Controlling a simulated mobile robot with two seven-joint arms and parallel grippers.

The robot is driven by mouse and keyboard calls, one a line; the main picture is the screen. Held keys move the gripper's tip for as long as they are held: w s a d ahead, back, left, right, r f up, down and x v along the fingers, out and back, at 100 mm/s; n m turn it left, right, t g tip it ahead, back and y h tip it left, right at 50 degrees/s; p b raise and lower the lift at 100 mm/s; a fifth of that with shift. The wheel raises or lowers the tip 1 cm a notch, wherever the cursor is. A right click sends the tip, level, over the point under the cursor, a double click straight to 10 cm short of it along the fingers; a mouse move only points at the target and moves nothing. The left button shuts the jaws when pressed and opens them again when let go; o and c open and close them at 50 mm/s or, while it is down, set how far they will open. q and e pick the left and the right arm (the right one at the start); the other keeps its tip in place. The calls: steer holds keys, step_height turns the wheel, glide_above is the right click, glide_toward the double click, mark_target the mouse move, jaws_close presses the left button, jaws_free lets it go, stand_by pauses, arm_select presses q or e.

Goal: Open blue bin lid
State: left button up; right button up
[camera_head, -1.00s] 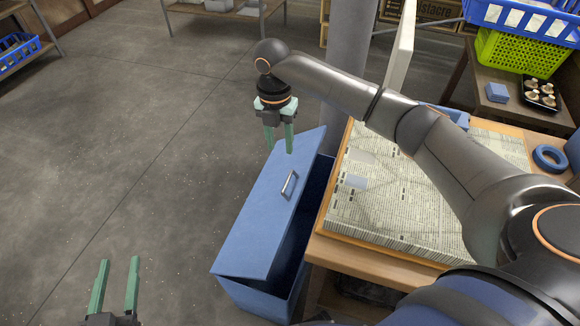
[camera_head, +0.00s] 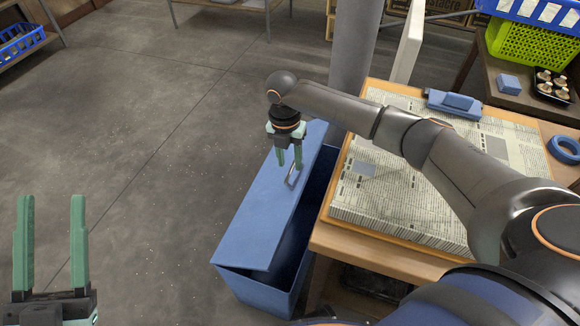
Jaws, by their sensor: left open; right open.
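The blue bin (camera_head: 262,294) stands on the floor left of the wooden table. Its blue lid (camera_head: 258,222) is tilted, with a dark gap showing along its right side. A metal handle (camera_head: 293,173) sits on the upper part of the lid. My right gripper (camera_head: 289,167) is open with its green fingers pointing down at the handle. I cannot tell whether the fingers touch the handle or lie around it. My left gripper (camera_head: 50,205) is open and empty at the lower left, over the floor and apart from the bin.
The wooden table (camera_head: 350,242) stands close against the bin's right side, with newspaper (camera_head: 400,212) spread on top. A blue object (camera_head: 455,103) and a blue tape roll (camera_head: 565,150) lie on it. The floor (camera_head: 130,180) left of the bin is clear.

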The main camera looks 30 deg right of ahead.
steer(key=shift+f, duration=1.1)
arm_select(q)
steer(key=s+r+m+h, duration=0.2)
steer(key=r+h, duration=0.1)
steer(key=shift+s+d+r+m, duration=0.15)
steer(key=shift+s+d+m, duration=0.05)
steer(key=shift+s+m, duration=0.2)
arm_select(e)
jaws_close()
